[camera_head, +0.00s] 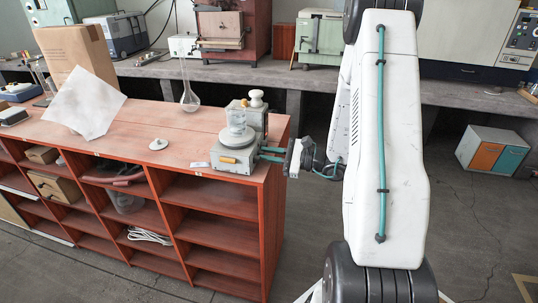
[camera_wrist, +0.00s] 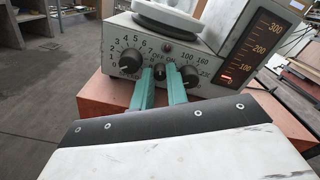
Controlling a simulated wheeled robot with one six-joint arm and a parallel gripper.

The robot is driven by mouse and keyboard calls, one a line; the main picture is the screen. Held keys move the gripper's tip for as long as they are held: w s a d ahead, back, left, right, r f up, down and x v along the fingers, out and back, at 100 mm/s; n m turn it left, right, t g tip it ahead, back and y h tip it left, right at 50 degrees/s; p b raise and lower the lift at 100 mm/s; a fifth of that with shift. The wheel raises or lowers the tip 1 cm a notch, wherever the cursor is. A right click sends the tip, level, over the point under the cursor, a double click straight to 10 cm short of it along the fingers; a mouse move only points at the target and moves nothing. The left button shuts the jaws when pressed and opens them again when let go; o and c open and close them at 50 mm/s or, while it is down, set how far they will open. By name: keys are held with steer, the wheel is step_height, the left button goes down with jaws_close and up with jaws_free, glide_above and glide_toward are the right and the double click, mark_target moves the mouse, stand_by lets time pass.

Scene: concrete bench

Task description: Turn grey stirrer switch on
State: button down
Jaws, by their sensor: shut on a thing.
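The grey stirrer (camera_head: 222,157) stands at the right end of the red-brown shelf top, with a glass vessel on it. In the wrist view its grey front panel (camera_wrist: 120,42) shows two large dials, a small red light and on/off lettering. A small dark switch (camera_wrist: 160,72) sits below that lettering, between the dials. My gripper (camera_wrist: 160,74) is shut on the switch, one teal finger on each side, and the fingers partly hide it. In the head view my gripper (camera_head: 262,154) reaches the stirrer from the right. The switch's exact position is unclear.
The left dial (camera_wrist: 130,62) and right dial (camera_wrist: 188,75) are close beside my fingers. A second grey device (camera_head: 257,118) stands behind the stirrer. A round-bottomed flask (camera_head: 190,98) and white lid (camera_head: 158,144) are further left.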

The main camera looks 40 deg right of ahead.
steer(key=m, duration=0.3)
steer(key=shift+m, duration=2.1)
steer(key=c, duration=1.7)
jaws_free()
steer(key=v, duration=0.8)
